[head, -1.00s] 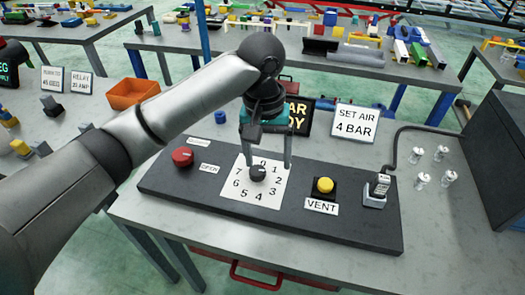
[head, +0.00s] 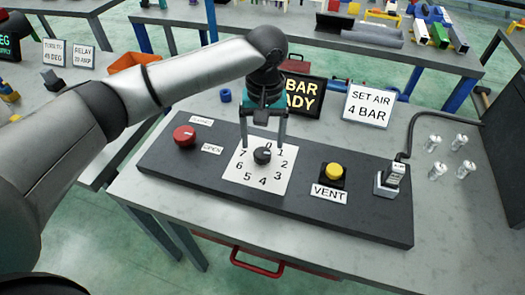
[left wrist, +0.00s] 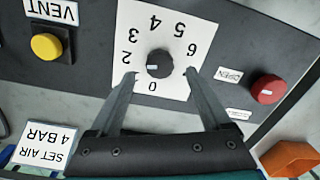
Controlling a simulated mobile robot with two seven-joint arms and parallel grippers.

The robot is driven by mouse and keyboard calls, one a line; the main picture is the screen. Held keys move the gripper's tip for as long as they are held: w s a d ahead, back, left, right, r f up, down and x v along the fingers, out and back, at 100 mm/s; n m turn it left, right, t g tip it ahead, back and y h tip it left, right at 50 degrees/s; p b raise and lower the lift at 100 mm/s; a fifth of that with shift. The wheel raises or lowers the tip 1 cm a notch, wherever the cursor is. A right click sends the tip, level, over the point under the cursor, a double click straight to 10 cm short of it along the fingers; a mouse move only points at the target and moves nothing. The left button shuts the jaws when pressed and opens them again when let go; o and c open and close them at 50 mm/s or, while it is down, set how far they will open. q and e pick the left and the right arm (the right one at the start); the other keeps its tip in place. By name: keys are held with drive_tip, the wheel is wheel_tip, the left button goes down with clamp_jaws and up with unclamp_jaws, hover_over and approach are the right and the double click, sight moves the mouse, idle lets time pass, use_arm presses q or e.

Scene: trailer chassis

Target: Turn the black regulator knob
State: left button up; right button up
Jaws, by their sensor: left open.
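The black regulator knob (head: 262,155) sits on a white dial plate (head: 245,172) numbered from 0 to 7, on a dark panel. My left gripper (head: 262,143) is open and empty, pointing down at the dial. In the left wrist view, its fingertips (left wrist: 160,73) are spread on either side of the knob, with visible gaps to it. I cannot tell their exact height above the plate. My right gripper is not in view.
On the same panel are a red knob (head: 184,136), a yellow VENT button (head: 334,172) and a plugged cable connector (head: 391,178). A "SET AIR 4 BAR" sign (head: 369,105) and a dark display (head: 303,96) stand behind. Several small clear-and-metal parts stand to the right.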

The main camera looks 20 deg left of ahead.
sight(262, 152)
use_arm(q)
drive_tip(key=shift+f+b, duration=0.3)
drive_tip(key=shift+f, duration=1.75)
drive_tip(key=shift+c, duration=0.4)
clamp_jaws()
